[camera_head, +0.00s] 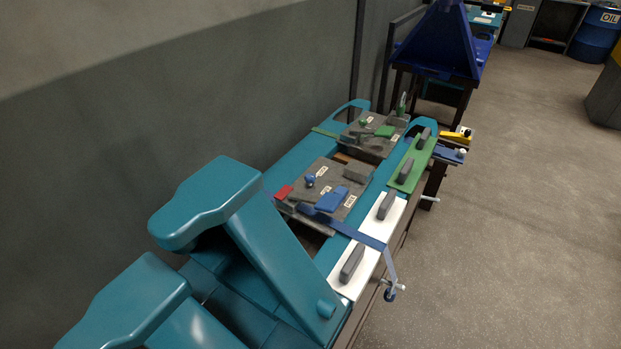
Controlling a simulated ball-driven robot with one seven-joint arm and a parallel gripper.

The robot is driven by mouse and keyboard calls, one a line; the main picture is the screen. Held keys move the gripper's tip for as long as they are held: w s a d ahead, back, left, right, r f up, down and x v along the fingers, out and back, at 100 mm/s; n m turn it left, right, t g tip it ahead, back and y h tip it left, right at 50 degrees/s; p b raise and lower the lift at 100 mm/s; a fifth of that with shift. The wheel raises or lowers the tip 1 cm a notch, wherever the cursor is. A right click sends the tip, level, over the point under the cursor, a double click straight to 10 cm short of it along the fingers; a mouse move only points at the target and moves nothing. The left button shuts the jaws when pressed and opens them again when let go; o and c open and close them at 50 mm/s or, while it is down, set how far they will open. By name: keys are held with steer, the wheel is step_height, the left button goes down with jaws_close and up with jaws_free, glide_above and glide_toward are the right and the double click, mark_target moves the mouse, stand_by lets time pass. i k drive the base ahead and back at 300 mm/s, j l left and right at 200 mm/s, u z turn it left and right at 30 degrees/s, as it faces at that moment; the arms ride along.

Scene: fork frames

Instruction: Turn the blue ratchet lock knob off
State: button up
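A small blue knob (309,180) stands upright on the nearer grey plate (322,178), which lies across the teal frame. White labels are beside it, too small to read. A blue block (331,200) lies on the same plate, to the knob's right and nearer to me. My gripper is not in view.
A red block (284,191) sits at the plate's left edge. A farther grey plate carries a green knob (364,121) and green block (384,131). A white plate (345,275) and green plate (401,181) bear grey handles. Large teal parts fill the lower left. Floor (510,230) at right is clear.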

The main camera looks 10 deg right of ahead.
mark_target(309, 179)
steer(key=i+l+u, duration=0.2)
steer(key=i+l, duration=0.4)
steer(key=i+l+u, duration=0.1)
steer(key=i+l, duration=0.15)
steer(key=i, duration=0.25)
steer(key=i+l, duration=0.3)
steer(key=i, duration=0.2)
steer(key=j+u, duration=0.05)
